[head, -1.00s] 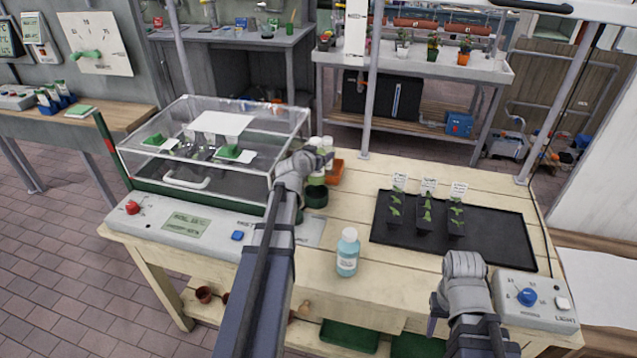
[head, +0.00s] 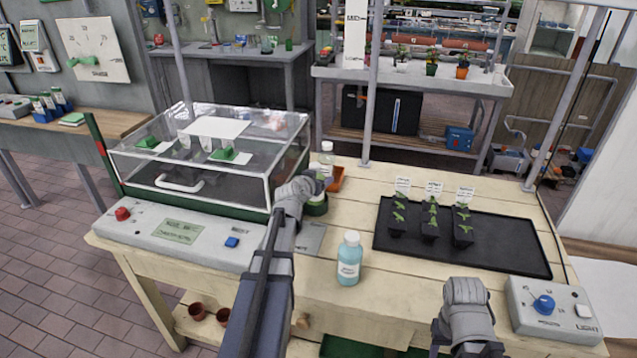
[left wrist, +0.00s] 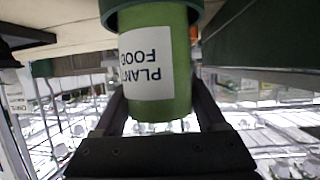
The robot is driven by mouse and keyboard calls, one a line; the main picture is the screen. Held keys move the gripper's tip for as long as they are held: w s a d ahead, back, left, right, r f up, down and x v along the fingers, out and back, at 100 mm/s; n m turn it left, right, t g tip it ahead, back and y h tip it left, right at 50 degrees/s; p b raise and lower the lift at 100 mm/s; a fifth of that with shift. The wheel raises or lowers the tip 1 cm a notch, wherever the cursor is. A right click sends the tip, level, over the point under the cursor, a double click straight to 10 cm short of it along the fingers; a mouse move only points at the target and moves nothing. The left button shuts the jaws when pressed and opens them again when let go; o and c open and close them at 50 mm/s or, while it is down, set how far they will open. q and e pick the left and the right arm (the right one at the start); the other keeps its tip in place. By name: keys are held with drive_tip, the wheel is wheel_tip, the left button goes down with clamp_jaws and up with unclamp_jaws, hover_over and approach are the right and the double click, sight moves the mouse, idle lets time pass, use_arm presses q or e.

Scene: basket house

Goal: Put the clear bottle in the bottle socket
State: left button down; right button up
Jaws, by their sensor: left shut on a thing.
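My left gripper (head: 318,188) is shut on a green bottle labelled PLANT FOOD, which the left wrist view shows upside down between the fingers (left wrist: 160,105). The bottle's base is within a dark green round holder (head: 316,207), seen as a ring in the left wrist view (left wrist: 125,10); I cannot tell if it is fully seated. A white-capped bottle top (head: 327,150) shows just behind the gripper. A see-through bottle with pale blue liquid and white cap (head: 349,260) stands upright on the bench front. My right gripper is near the front edge, its fingers hidden.
A clear-lidded box (head: 205,165) stands left of the left gripper, with a control panel (head: 180,235) before it. A black tray (head: 490,255) with seedling pots is at right, beside a light control box (head: 548,305).

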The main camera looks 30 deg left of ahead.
use_arm(q)
unclamp_jaws()
drive_tip(key=shift+f, duration=0.1)
drive_tip(key=shift+s+r, duration=0.2)
drive_tip(key=shift+r, duration=0.15)
drive_tip(key=p+v, duration=0.4)
drive_tip(key=v, duration=0.7)
drive_tip(key=shift+s+p, duration=0.25)
drive_tip(key=shift+p, duration=0.05)
